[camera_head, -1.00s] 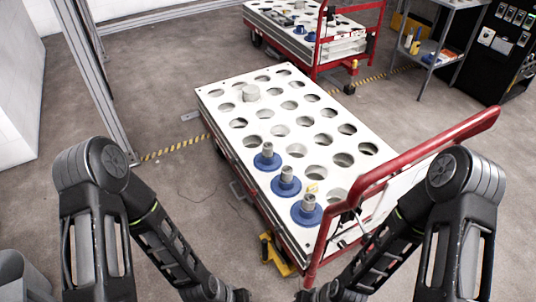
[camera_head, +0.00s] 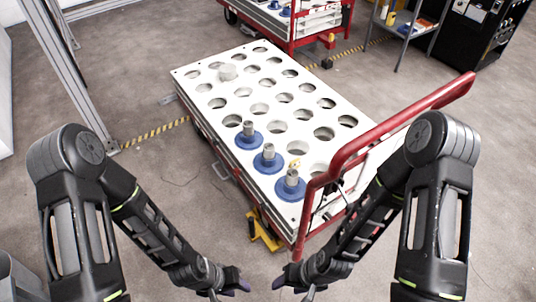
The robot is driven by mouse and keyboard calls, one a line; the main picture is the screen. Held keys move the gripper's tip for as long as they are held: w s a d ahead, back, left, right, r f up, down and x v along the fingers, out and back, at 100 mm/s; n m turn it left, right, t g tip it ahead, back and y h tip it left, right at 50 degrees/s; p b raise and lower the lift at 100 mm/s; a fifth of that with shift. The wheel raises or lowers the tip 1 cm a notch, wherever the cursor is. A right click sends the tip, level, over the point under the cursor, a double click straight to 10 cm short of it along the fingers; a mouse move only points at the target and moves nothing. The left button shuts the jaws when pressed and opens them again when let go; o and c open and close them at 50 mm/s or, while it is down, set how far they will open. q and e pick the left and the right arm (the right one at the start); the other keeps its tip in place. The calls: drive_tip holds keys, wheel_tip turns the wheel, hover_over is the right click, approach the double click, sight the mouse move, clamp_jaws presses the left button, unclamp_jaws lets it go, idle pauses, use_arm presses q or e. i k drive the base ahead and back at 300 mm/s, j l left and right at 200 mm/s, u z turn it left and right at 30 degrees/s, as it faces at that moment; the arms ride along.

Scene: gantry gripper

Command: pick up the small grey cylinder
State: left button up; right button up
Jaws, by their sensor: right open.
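A short pale grey cylinder (camera_head: 228,72) stands at the far left part of the cart's white top, which is full of round holes. Nearer, grey cylindrical pieces stand upright on blue discs: one at the back (camera_head: 249,128), one in the middle (camera_head: 269,152) and one at the front (camera_head: 292,178). My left gripper (camera_head: 230,287) is at the bottom edge, partly cut off; its jaw state is unclear. My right gripper (camera_head: 292,283) is beside it, open. Both are in front of the cart, apart from all the cylinders.
The cart's white top (camera_head: 214,114) has a red handle rail (camera_head: 400,124) along its right end. A yellow part (camera_head: 264,232) sits low at its near corner. A second red cart (camera_head: 300,38) and a shelf (camera_head: 408,24) stand behind. A metal frame post (camera_head: 68,75) rises at left.

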sight(269, 146)
drive_tip(key=i+l+z, duration=0.35)
drive_tip(key=l, duration=0.25)
drive_tip(key=i+l+z, duration=0.3)
drive_tip(key=i+l, duration=0.2)
drive_tip(key=i, duration=0.05)
